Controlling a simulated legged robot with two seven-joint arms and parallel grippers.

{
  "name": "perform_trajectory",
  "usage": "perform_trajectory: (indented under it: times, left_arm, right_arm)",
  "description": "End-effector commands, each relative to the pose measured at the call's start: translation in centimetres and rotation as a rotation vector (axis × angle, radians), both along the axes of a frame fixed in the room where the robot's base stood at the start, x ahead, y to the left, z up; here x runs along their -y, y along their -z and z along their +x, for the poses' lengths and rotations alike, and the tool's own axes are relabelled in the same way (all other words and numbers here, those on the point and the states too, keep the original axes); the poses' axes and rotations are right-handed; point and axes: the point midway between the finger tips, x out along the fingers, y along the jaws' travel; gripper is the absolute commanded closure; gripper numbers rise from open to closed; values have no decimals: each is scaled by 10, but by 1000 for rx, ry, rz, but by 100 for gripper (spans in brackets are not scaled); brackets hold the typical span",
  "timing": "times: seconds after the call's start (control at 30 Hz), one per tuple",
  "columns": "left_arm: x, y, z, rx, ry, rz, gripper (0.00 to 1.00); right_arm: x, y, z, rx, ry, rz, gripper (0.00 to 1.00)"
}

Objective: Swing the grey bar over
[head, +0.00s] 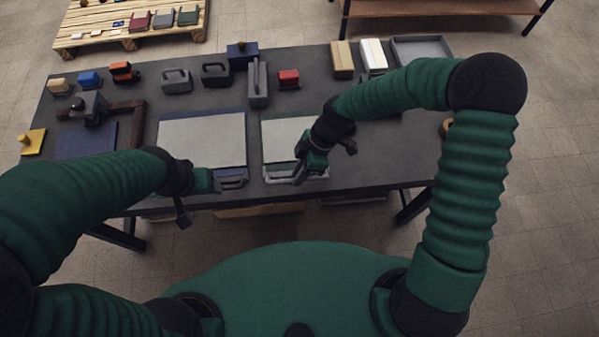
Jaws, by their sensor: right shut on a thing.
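A grey bar (278,180) lies along the front edge of the right pale panel (283,135), near the table's front edge. My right gripper (305,172) reaches down over this edge and is shut on the grey bar, hiding part of it. A second grey bar (231,182) sits at the front of the left pale panel (203,140). My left gripper (207,181) is just left of that second bar. Its fingertips are too small and dark to tell open from shut, or whether they touch the bar.
The dark table (190,105) carries several small blocks and handled pieces along its back. A tall grey piece (258,85) stands behind the panels, with a red block (289,78) to its right. A grey tray (421,42) is at the back right. A pallet (75,33) lies beyond.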

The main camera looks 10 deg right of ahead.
Motion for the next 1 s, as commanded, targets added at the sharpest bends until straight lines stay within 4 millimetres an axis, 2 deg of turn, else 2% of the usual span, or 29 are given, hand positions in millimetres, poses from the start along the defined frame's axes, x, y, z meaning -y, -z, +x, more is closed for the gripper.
perform_trajectory:
  times: [0.77,1.0]
  left_arm:
    - [0,0,0,0,0,0,35]
    - [0,-8,0,0,0,0,35]
  right_arm:
    - [7,1,2,0,4,-6,100]
    - [7,-4,6,-48,5,-6,100]
